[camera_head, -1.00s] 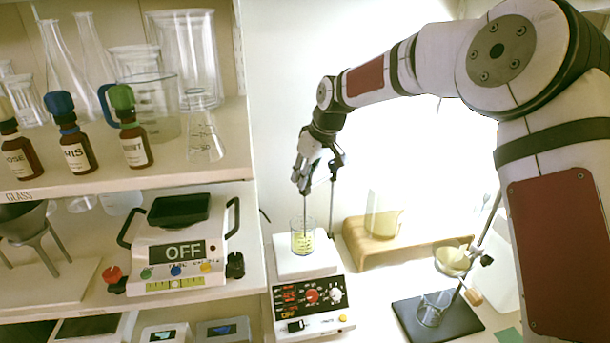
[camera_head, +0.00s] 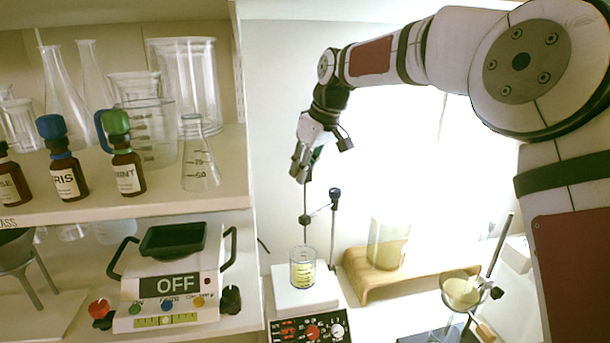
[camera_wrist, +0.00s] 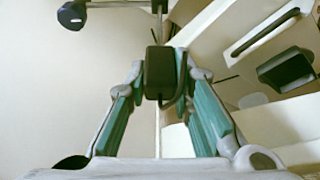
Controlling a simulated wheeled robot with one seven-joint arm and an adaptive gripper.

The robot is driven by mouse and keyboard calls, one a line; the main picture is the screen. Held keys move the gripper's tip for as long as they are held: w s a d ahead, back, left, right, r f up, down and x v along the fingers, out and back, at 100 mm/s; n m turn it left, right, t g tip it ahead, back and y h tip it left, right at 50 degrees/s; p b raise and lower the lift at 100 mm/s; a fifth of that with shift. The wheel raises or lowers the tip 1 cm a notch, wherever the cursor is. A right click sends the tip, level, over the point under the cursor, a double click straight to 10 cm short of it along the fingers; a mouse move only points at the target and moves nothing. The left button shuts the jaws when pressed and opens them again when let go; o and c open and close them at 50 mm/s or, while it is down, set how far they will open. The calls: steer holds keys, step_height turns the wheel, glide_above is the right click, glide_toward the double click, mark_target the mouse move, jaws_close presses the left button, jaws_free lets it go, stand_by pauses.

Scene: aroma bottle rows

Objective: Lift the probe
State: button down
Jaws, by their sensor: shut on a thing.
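My gripper (camera_head: 301,172) is shut on the probe and holds it upright above the hot plate. In the wrist view its teal-padded fingers (camera_wrist: 160,100) stand on both sides of the probe's black head (camera_wrist: 160,72), from which a short cable loops. In the head view the probe's thin shaft (camera_head: 305,200) runs down from the fingers past the stand's clamp (camera_head: 305,220) toward a beaker (camera_head: 303,270) of yellow liquid. I cannot tell whether its tip is inside the beaker. The beaker sits on the hot plate (camera_head: 285,301).
The support rod (camera_head: 333,235) stands just right of the shaft. A shelf unit (camera_head: 240,200) with glassware, brown bottles and a balance (camera_head: 170,275) is at left. A wooden stand (camera_head: 400,278) bears a large beaker at right, near a funnel (camera_head: 460,290).

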steer(key=shift+w+r, duration=0.1)
steer(key=shift+r, duration=0.25)
steer(key=c, duration=1.5)
jaws_free()
steer(key=shift+o, duration=0.5)
steer(key=v, duration=0.5)
steer(key=s+d, duration=0.8)
steer(key=d, duration=0.1)
steer(key=shift+d, duration=0.1)
